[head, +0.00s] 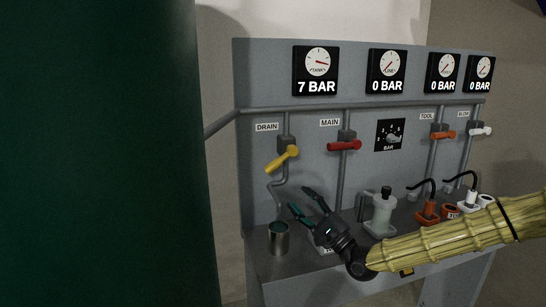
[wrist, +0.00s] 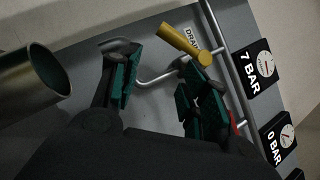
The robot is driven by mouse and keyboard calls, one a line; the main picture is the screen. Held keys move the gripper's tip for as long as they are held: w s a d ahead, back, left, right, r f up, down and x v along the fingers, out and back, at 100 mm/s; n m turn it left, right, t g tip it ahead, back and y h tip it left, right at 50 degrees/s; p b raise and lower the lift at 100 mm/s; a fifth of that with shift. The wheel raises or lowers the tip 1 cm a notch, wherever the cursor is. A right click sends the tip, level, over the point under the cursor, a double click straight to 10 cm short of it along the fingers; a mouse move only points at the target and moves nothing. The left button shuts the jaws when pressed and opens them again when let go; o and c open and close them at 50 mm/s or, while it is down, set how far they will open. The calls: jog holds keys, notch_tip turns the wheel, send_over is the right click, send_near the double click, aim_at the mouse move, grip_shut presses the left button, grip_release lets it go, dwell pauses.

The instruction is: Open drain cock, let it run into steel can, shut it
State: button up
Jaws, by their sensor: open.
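The drain cock's yellow handle (head: 281,159) is on the pipe under the DRAIN label, slanting down to the left; it also shows at the top of the wrist view (wrist: 184,42). Its thin pipe bends down towards the steel can (head: 278,240), which stands upright on the bench shelf. The can shows at the left of the wrist view (wrist: 30,85). No stream is visible. My gripper (head: 303,202) is open and empty, below the yellow handle and right of the can, touching neither. In the wrist view its teal-padded fingers (wrist: 160,68) are spread, with the handle beyond them.
Right of the drain are a red MAIN lever (head: 344,146), an orange TOOL lever (head: 443,134) and a white lever (head: 480,131). The tank gauge (head: 316,70) reads 7 BAR; the others read 0. A pale bottle (head: 381,214) stands on the shelf. A dark green body (head: 95,150) blocks the left.

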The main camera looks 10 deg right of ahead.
notch_tip(320, 180, up, 4)
jog(key=w+f+n+g+y+p, duration=0.1)
jog(key=n+g+y+p, duration=0.15)
jog(key=n+p, duration=0.35)
jog(key=n+g+p, duration=0.7)
jog(key=n+p, duration=0.7)
send_near(271, 168)
jog(key=shift+n+h, duration=0.3)
jog(key=shift+h, duration=0.05)
jog(key=p+x, duration=0.2)
jog(key=x, duration=0.3)
jog(key=p+x, duration=0.2)
jog(key=x, duration=0.3)
jog(key=shift+w, duration=0.5)
grip_shut()
